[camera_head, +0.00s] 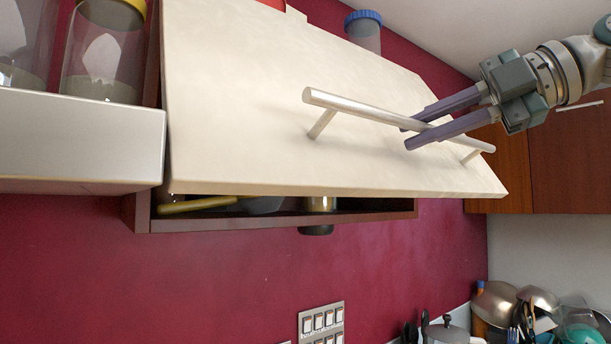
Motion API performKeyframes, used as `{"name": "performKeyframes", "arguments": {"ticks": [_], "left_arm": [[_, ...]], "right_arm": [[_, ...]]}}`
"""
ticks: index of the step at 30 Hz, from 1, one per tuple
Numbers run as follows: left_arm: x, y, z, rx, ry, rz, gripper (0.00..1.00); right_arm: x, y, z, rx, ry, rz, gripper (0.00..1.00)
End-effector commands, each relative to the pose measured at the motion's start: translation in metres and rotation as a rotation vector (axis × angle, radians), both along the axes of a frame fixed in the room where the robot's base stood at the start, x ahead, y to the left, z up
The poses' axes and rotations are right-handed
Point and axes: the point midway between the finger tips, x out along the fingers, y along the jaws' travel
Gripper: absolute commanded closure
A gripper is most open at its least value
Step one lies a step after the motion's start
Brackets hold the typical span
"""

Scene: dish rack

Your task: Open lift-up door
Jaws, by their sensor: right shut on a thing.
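The lift-up door (250,110) is a cream panel in the upper middle of the head view. It is tilted outward, and a gap shows along its lower edge into the dark wooden cabinet (370,207). A metal bar handle (360,108) on two posts runs across the door's face. My right gripper (408,134) comes in from the right with its two purple fingers around the bar, near its right part. It is shut on the handle. My left gripper is not in view.
A white shelf (75,140) with glass jars (105,50) stands close to the door's left side. A blue-lidded jar (363,30) is above the door. Brown cabinets (565,160) are at right. Dishes and pots (535,310) sit lower right. The red wall below the cabinet is mostly clear.

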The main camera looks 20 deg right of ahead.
Motion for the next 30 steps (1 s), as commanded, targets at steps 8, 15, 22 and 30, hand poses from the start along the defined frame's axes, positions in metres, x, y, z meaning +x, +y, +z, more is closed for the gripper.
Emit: {"name": "performKeyframes", "arguments": {"ticks": [8, 15, 22, 30], "left_arm": [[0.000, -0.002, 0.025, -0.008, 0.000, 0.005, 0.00], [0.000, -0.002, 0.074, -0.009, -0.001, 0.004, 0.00], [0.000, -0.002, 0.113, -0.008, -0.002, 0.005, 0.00], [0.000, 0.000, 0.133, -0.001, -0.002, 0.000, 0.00]], "right_arm": [[-0.050, -0.017, 0.066, -0.004, 0.001, 0.005, 1.00], [-0.074, -0.026, 0.119, -0.025, 0.063, 0.003, 1.00], [-0.085, -0.030, 0.147, -0.060, 0.171, 0.002, 1.00], [-0.089, -0.032, 0.159, -0.080, 0.232, -0.001, 1.00]]}}
